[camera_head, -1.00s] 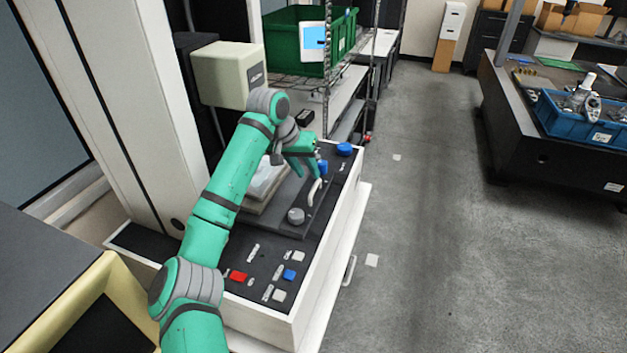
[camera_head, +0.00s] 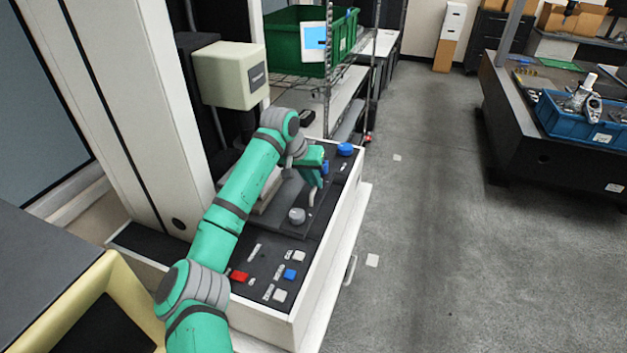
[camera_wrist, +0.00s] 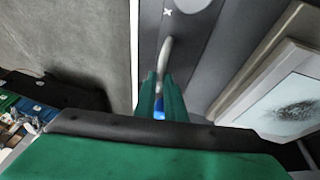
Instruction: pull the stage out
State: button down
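The stage (camera_head: 268,219) is a dark flat plate on top of the white-sided machine bed. It carries a pale curved bar handle (camera_head: 311,198) and a round grey knob (camera_head: 297,215). In the wrist view the handle (camera_wrist: 166,50) runs down to my fingertips, and its near end is hidden between them. My gripper (camera_head: 319,179) is at the far end of the handle, with its fingers close together on either side of the bar. In the wrist view my gripper (camera_wrist: 160,78) looks shut on the handle, with a narrow gap between the fingers.
A blue knob (camera_head: 345,149) stands just beyond my gripper. The control panel in front has a red button (camera_head: 239,276) and a blue button (camera_head: 290,274). A wire shelf with a green bin (camera_head: 295,42) stands behind. The floor (camera_head: 440,230) to the right is clear.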

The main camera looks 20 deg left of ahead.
jog(key=d, duration=1.2)
jog(key=shift+s, duration=0.2)
jog(key=shift+a, duration=0.1)
jog(key=c, duration=1.8)
grip_release()
jog(key=v, duration=1)
jog(key=shift+s+a+r, duration=0.1)
jog(key=shift+s+r, duration=0.1)
jog(key=shift+r, duration=0.15)
